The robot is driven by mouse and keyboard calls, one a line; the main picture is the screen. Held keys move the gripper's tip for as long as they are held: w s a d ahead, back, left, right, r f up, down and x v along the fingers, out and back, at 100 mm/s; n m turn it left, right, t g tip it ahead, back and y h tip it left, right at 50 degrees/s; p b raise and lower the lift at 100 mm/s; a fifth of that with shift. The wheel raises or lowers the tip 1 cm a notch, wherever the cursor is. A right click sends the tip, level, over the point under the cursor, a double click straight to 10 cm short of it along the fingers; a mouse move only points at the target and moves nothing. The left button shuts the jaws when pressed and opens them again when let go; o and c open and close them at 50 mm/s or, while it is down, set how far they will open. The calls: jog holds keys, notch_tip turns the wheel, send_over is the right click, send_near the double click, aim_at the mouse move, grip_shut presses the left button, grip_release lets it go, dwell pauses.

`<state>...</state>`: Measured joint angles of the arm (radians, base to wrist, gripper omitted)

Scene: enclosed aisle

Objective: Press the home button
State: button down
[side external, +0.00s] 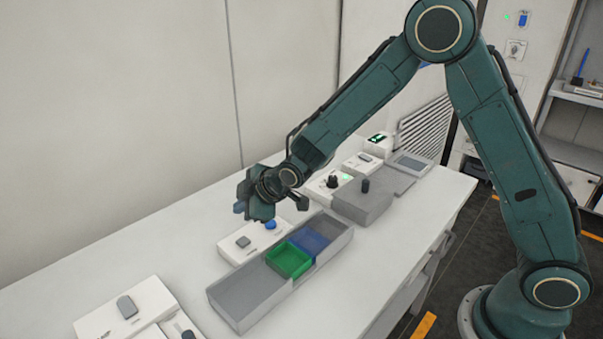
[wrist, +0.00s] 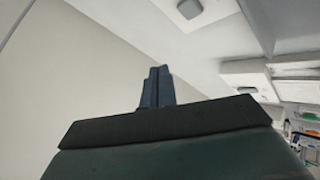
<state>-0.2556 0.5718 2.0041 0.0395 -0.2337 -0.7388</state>
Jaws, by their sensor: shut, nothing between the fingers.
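My gripper (side external: 240,207) is shut and empty, held above the back of the white table, near the wall. Its closed fingers also show in the wrist view (wrist: 157,88). A white box below and to the right of it carries a grey button (side external: 243,241) and a blue button (side external: 271,225). Another white box at the front left has a grey rocker-like button (side external: 127,306). In the wrist view a grey button (wrist: 190,8) on a white panel is at the top edge. No label is readable, so I cannot tell which is the home button.
A grey tray (side external: 237,304) with green (side external: 289,260) and blue (side external: 310,240) bins lies in front of the button box. A grey block with a black knob (side external: 362,200) and a white box with a dark knob (side external: 332,181) stand to the right. The back-left tabletop is clear.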

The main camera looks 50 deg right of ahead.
aim_at(247, 242)
jog(key=shift+f, duration=3.5)
jog(key=shift+f, duration=0.9)
dwell(0.6)
jog(key=shift+r, duration=0.9)
jog(key=shift+r, duration=2.5)
